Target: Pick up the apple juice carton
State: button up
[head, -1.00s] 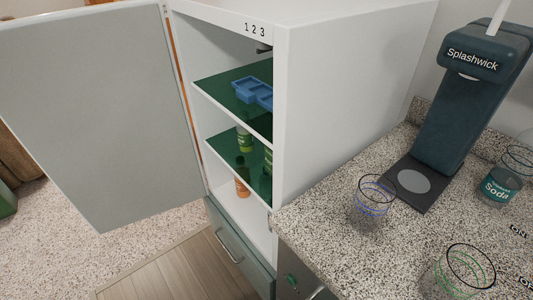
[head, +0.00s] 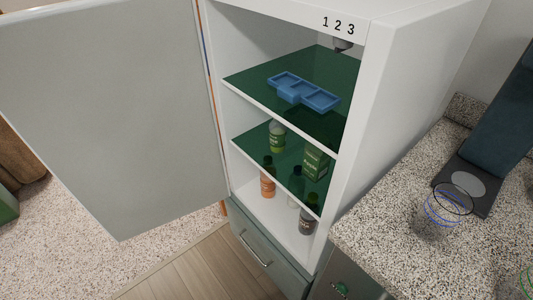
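A green carton (head: 315,160) stands upright on the middle green shelf (head: 250,142) of the open white cabinet, at the right. It has pale lettering, seemingly "apple", and looks like the apple juice carton. A bottle with a green label (head: 277,136) stands left of it on the same shelf. My gripper is not in view.
The cabinet door (head: 110,120) stands wide open to the left. A blue tray (head: 303,92) lies on the top shelf. Several bottles, one orange (head: 268,180), stand below. A speckled counter (head: 400,248) with a glass (head: 447,205) is at the right. Floor is clear in front.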

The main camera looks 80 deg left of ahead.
aim_at(315, 162)
jog(key=u, duration=3.05)
jog(key=k, duration=1.1)
jog(key=z, duration=0.6)
jog(key=i, duration=0.5)
jog(key=z, duration=0.15)
